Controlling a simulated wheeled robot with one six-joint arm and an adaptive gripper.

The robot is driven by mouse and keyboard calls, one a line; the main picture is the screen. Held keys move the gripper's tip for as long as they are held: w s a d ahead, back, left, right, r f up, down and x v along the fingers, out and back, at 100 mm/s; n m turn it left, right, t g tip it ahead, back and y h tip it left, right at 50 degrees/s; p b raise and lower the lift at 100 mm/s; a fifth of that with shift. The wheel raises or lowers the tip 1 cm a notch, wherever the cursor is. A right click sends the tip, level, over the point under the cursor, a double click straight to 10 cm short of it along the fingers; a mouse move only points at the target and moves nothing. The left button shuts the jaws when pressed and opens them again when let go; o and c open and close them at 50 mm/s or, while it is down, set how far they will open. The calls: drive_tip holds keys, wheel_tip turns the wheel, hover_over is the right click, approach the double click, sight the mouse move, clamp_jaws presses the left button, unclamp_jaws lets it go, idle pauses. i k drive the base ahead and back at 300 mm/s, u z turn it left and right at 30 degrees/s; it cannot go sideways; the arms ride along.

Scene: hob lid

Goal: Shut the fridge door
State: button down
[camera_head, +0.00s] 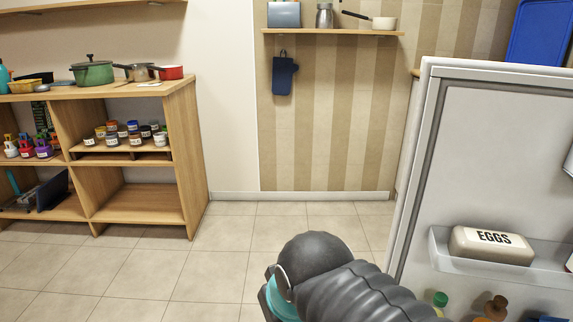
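The fridge door (490,150) stands open at the right of the head view. Its pale inner face is turned toward me, with a grey seal along its left and top edges. A clear door shelf (440,252) holds a box labelled EGGS (492,244). Tops of bottles (440,300) show lower on the door. The fridge body and the door's hinge side are not visible. My dark arm, with a ribbed sleeve and a teal band, rises at the bottom centre, left of the door in the picture. My gripper's fingers do not show, and I cannot tell whether the arm touches the door.
A wooden shelf unit (185,130) with pots and jars stands at the left. The tiled floor (235,235) between the unit and the door is clear.

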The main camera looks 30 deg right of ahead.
sight(491, 143)
drive_tip(key=i, duration=2.45)
drive_tip(key=z, duration=4.45)
drive_tip(key=k, duration=0.55)
drive_tip(key=u, duration=0.4)
drive_tip(key=i, duration=0.95)
drive_tip(key=z, duration=0.45)
